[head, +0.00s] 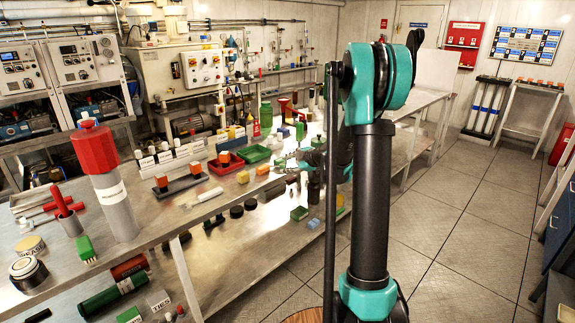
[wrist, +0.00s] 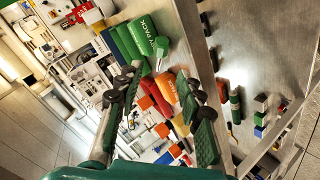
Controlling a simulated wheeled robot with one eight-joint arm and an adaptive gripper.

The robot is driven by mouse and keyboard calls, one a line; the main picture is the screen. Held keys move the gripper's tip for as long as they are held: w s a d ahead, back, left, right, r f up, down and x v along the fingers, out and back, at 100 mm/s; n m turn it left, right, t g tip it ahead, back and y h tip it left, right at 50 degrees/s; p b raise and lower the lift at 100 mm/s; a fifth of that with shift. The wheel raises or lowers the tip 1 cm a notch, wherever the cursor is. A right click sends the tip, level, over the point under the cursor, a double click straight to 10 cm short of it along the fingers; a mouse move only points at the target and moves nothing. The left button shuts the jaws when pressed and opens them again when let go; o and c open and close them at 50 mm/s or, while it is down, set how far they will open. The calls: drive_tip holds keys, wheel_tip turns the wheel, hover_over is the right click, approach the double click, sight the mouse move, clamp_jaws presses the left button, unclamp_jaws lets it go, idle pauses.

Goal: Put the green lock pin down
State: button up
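My gripper (wrist: 158,112) is open in the wrist view, with its dark, green-padded fingers wide apart and nothing visibly held between them. In the head view my gripper (head: 284,161) is small, over the bench by the trays, partly merged with the clutter. A small bright green piece with a rounded head (wrist: 161,47) shows beyond the fingertips in the wrist view, apart from them. I cannot tell for sure whether it is the green lock pin. No other piece is clearly the pin.
A green tray (head: 257,154) and a red tray (head: 226,164) stand on the crowded metal bench (head: 130,253). A red-capped grey cylinder (head: 112,190) stands at the near left. Orange blocks and several small items lie around. The tiled floor (head: 470,225) at right is clear.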

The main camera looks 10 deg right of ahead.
drive_tip(key=shift+r, duration=0.1)
drive_tip(key=r+v, duration=0.1)
drive_tip(key=v, duration=1.1)
drive_tip(key=s+a+f+m+g+h, duration=0.2)
drive_tip(key=s+a+f+m, duration=0.15)
drive_tip(key=s, duration=0.55)
drive_tip(key=s+a+f+m+g+h, duration=0.1)
drive_tip(key=s+a+f+m+g, duration=0.1)
drive_tip(key=s+f+m, duration=0.5)
drive_tip(key=s+d+f+m+h, duration=0.1)
drive_tip(key=s+f+m+h, duration=0.1)
drive_tip(key=s, duration=0.6)
drive_tip(key=s+d+f+m+g+h, duration=0.1)
drive_tip(key=s+d+f+m+h, duration=0.1)
drive_tip(key=s+m, duration=0.3)
drive_tip(key=s+f, duration=0.1)
drive_tip(key=s, duration=0.3)
drive_tip(key=shift+d+g, duration=0.2)
drive_tip(key=shift+g, duration=0.1)
